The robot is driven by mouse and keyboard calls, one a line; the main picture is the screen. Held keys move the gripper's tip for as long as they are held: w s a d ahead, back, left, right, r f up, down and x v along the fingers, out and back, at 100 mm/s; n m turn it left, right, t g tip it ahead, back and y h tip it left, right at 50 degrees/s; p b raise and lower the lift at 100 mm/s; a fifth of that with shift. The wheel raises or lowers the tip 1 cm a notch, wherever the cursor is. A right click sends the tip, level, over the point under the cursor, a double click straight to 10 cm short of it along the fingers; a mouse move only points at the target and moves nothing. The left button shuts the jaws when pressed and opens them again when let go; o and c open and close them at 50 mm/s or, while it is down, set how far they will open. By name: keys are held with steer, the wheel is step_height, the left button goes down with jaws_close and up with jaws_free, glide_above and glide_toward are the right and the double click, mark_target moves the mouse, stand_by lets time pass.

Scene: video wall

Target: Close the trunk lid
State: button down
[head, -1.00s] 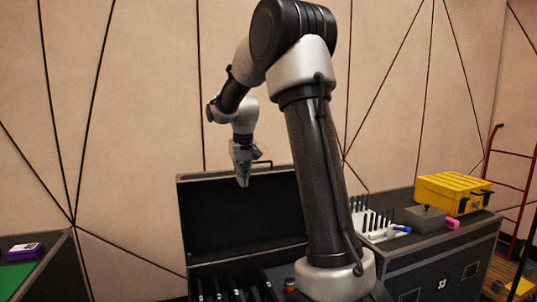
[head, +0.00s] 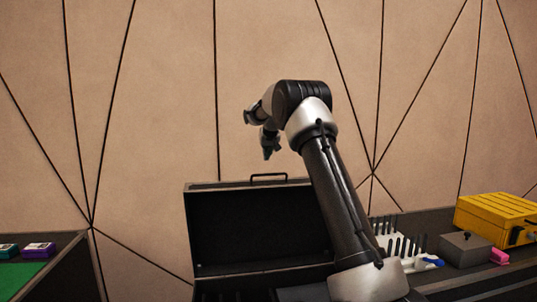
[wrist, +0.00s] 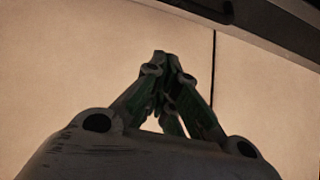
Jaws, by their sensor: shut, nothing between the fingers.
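The trunk lid (head: 255,229) stands open and upright in the head view, its dark inner face toward me and a handle (head: 268,177) on its top edge. The trunk's body is mostly cut off at the bottom of the head view. My gripper (head: 268,156) is above the lid's top edge, just above the handle in the picture, and points down. I cannot tell its depth relative to the lid. In the wrist view the fingers of my gripper (wrist: 160,56) meet at the tips with nothing between them. A dark edge crosses the top right there; I cannot tell what it is.
On the right, a case top holds a white rack (head: 393,240), a grey box (head: 466,248), a pink item (head: 499,257) and a yellow toolbox (head: 497,219). A green-topped surface (head: 22,276) with small boxes (head: 39,250) stands at left. The panelled wall is behind.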

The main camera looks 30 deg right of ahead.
mark_target(267, 182)
steer(key=x, duration=0.6)
steer(key=shift+s+a+f, duration=0.15)
steer(key=shift+s+f, duration=0.05)
steer(key=shift+f, duration=0.15)
steer(key=shift+s+a, duration=0.15)
steer(key=shift+s, duration=0.45)
steer(key=shift+s+a+f, duration=0.15)
steer(key=shift+s+f, duration=0.1)
steer(key=shift+s, duration=0.2)
steer(key=shift+s+a+f, duration=0.15)
steer(key=shift+s+f, duration=0.1)
steer(key=shift+s, duration=0.25)
